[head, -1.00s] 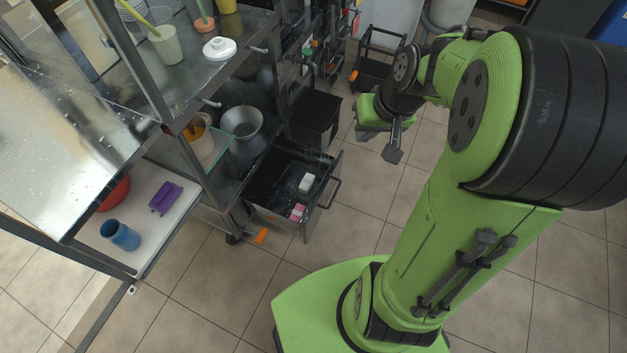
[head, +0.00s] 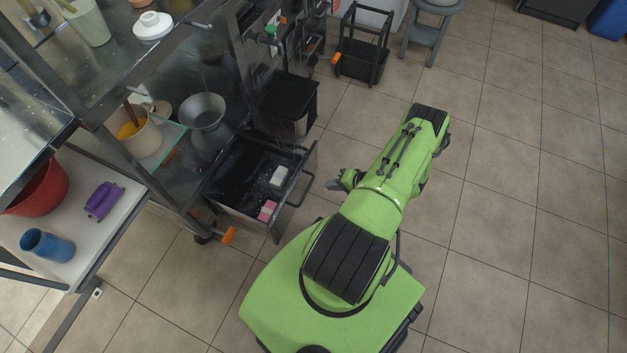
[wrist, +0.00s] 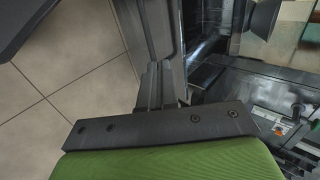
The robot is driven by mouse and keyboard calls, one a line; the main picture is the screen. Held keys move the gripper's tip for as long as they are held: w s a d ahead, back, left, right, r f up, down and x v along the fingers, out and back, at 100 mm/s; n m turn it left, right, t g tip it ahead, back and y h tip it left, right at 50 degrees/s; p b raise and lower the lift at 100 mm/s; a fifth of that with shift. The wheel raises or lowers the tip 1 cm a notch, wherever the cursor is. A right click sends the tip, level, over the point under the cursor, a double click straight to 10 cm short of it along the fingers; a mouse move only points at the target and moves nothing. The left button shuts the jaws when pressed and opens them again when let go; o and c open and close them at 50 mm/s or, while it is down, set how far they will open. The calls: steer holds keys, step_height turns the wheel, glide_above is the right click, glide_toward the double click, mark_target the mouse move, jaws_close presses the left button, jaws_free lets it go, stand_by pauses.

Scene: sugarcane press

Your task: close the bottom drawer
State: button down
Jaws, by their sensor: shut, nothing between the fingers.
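The bottom drawer (head: 283,203) is a dark metal drawer low in the steel unit, pulled out over the floor. It holds a white block (head: 279,176) and a pink-and-white block (head: 267,210). Its bar handle (head: 304,188) is on the front, facing my arm. My gripper (head: 336,183) is low, just to the right of the handle in the head view, and partly hidden by my arm. Its shut, empty fingers (wrist: 156,86) point toward dark metal panels in the wrist view. I cannot tell whether they touch the drawer.
A black bin (head: 287,100) stands behind the drawer. An orange pedal-like piece (head: 228,236) is near the unit's front leg. A dark rack (head: 361,50) and a grey stool (head: 428,40) stand farther back. The tiled floor (head: 500,200) at right is clear.

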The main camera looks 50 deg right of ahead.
mark_target(297, 182)
steer(key=b+x, duration=0.1)
steer(key=x, duration=0.2)
steer(key=w+r+b+x, duration=0.1)
steer(key=x, duration=0.3)
steer(key=b+x, duration=0.1)
steer(key=x, duration=0.3)
steer(key=shift+w+a+r+b, duration=0.2)
steer(key=shift+a+r+b, duration=0.1)
steer(key=shift+b, duration=0.05)
steer(key=shift+w+a+r, duration=0.1)
steer(key=shift+w, duration=0.25)
steer(key=shift+a, duration=0.1)
